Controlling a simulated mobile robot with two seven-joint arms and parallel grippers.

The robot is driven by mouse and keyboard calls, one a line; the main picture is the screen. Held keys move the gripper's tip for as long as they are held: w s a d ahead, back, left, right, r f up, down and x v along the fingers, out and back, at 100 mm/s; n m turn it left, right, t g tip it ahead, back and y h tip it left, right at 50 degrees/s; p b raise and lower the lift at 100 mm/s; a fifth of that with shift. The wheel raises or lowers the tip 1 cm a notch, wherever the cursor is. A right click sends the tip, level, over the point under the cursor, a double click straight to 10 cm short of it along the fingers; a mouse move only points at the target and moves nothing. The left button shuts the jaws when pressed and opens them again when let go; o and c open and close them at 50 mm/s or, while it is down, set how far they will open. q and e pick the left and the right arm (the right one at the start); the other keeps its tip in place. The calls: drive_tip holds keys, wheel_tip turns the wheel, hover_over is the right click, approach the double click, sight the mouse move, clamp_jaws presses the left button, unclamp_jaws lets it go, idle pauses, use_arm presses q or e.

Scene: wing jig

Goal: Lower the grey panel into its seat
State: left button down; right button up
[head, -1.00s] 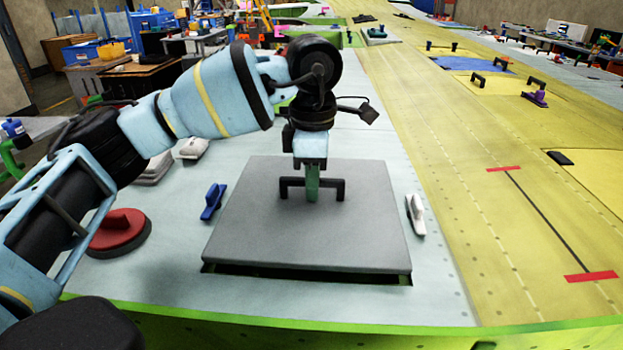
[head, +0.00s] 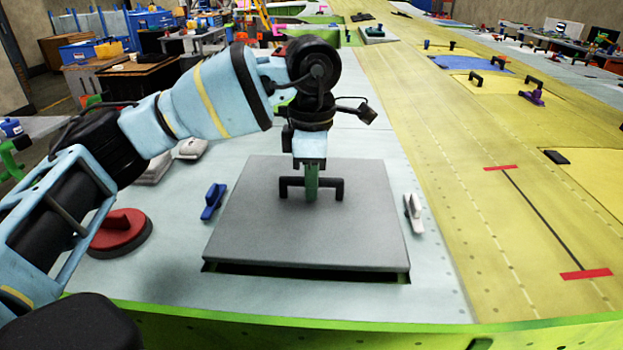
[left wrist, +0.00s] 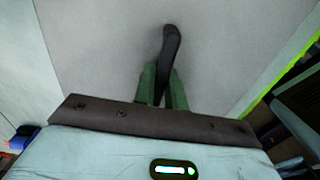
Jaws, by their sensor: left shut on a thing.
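The grey panel (head: 305,230) is a flat square plate with a black bar handle (head: 338,188) on top. In the head view it lies over a dark opening (head: 305,270) in the pale blue wing skin, and a dark gap shows under its front edge. My left gripper (head: 312,192) comes down from above with its green fingers shut on the handle. In the left wrist view the green fingers (left wrist: 162,90) are around the handle (left wrist: 170,45), with the grey panel (left wrist: 100,50) filling the background. My right gripper is not in view.
A red and black round tool (head: 120,232) sits farther left. The green front edge (head: 300,322) of the wing runs close by. Yellow skin (head: 450,190) lies to the right.

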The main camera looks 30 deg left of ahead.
use_arm(q)
drive_tip(key=shift+f, duration=1.3)
drive_tip(key=shift+f, duration=0.2)
drive_tip(key=shift+f+b, duration=0.1)
drive_tip(key=shift+b, duration=0.2)
drive_tip(key=c, duration=1.4)
unclamp_jaws()
drive_tip(key=shift+o, duration=0.2)
drive_tip(key=shift+r, duration=3.9)
drive_tip(key=shift+s+f, duration=0.1)
